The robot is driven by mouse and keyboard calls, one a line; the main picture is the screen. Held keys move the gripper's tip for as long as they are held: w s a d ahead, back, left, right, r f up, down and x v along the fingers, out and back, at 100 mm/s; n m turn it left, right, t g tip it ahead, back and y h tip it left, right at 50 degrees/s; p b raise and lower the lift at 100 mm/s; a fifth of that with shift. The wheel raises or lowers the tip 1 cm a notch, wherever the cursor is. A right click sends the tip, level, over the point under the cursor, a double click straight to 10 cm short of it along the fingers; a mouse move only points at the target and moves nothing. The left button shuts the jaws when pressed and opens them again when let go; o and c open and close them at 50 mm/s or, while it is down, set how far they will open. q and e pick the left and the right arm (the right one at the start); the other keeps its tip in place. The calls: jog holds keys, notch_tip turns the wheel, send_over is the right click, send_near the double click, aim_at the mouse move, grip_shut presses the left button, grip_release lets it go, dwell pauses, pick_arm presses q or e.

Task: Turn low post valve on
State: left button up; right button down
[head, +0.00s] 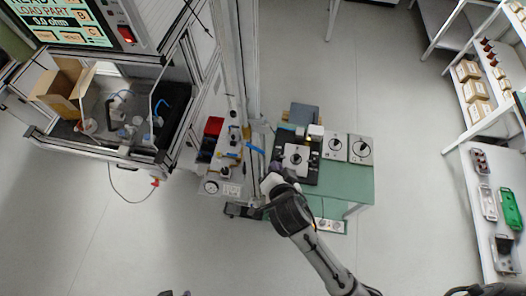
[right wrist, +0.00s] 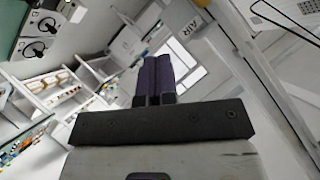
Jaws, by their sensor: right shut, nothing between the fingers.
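A blue lever handle (head: 254,148) sticks out to the right from the fittings on the post panel in the head view. A second blue handle (head: 229,155) sits just left of it, by yellow fittings. I cannot tell for sure which belongs to the low post valve. My right gripper (head: 276,168) is just below and right of the first blue lever, apart from it in the picture. In the right wrist view its dark purple fingers (right wrist: 158,75) are together and empty. No valve handle shows clearly there. My left gripper is not in view.
A green table (head: 352,185) with dial boxes (head: 361,149) stands close on the right. A test bench (head: 100,148) is at left. The floor between table and shelves is clear.

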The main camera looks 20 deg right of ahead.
jog(key=p, duration=0.2)
send_over(263, 153)
jog(key=s, duration=0.3)
notch_tip(263, 153, down, 3)
jog(key=shift+w+a+f, duration=0.1)
jog(key=shift+w+f, duration=0.15)
jog(key=shift+f, duration=0.4)
jog(key=shift+w+a+f, duration=0.1)
jog(key=shift+w+f, duration=0.2)
jog(key=shift+f, duration=0.35)
jog(key=shift+w+a+f, duration=0.1)
jog(key=shift+w+f, duration=0.15)
jog(key=shift+f, duration=0.4)
